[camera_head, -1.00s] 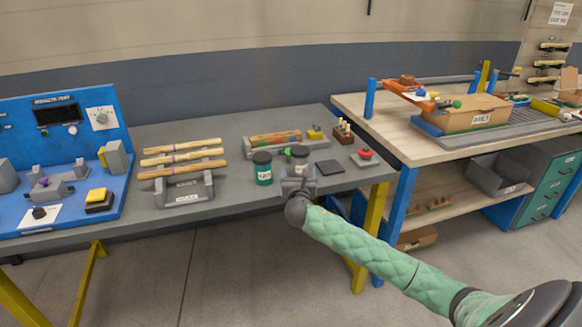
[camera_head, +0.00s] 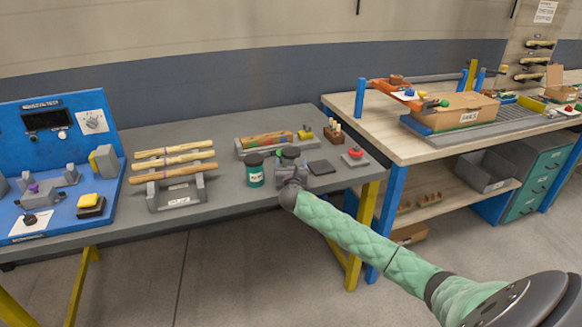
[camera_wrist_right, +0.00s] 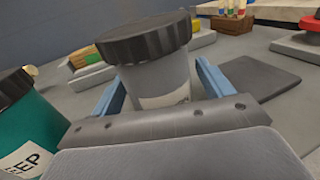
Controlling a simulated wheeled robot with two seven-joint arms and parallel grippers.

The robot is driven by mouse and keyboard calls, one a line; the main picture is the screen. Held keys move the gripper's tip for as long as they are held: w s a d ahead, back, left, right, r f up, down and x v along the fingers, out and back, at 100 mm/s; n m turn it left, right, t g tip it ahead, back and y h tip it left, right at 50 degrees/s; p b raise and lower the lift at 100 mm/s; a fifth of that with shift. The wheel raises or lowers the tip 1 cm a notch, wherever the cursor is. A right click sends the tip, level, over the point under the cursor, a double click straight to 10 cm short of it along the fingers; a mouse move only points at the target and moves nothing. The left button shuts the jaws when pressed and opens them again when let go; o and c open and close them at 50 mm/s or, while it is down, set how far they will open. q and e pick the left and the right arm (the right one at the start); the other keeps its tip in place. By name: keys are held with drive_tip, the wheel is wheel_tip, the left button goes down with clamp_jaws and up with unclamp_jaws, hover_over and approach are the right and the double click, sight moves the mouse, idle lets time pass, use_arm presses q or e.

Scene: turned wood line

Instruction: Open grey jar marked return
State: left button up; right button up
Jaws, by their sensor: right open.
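The grey jar (camera_wrist_right: 160,80) with a black ribbed lid (camera_wrist_right: 146,38) stands upright between the fingers of my right gripper (camera_wrist_right: 158,92), seen in the right wrist view. The blue fingers are apart, one on each side of the jar's body, below the lid. Its white label is partly hidden by the gripper. In the head view the lid (camera_head: 291,152) shows above my right gripper (camera_head: 291,168), which hides most of the jar. A green jar (camera_head: 255,173) with a black lid stands to the left; it also shows in the wrist view (camera_wrist_right: 30,125), its label reading partly "EEP". My left gripper is out of view.
A dark square pad (camera_head: 321,167) and a red-topped button box (camera_head: 355,156) lie to the right on the grey bench (camera_head: 225,204). A rack with wooden spindles (camera_head: 176,192) stands left. A tray with a turned piece (camera_head: 243,151) lies behind the jars.

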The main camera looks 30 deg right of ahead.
sight(291, 155)
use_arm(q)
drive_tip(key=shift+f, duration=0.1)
use_arm(e)
drive_tip(key=c, duration=1.1)
drive_tip(key=shift+c, duration=0.2)
wheel_tip(291, 155, up, 4)
drive_tip(key=shift+f+b, duration=0.1)
drive_tip(key=shift+b, duration=0.2)
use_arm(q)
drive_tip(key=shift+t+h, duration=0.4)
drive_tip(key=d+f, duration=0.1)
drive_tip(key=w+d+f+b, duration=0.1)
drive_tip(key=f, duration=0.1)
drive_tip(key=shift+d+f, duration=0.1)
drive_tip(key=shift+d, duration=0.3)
use_arm(e)
drive_tip(key=s+d+r, duration=0.5)
drive_tip(key=s+r, duration=0.2)
drive_tip(key=s, duration=0.3)
drive_tip(key=shift+s+d, duration=0.2)
drive_tip(key=shift+r, duration=0.1)
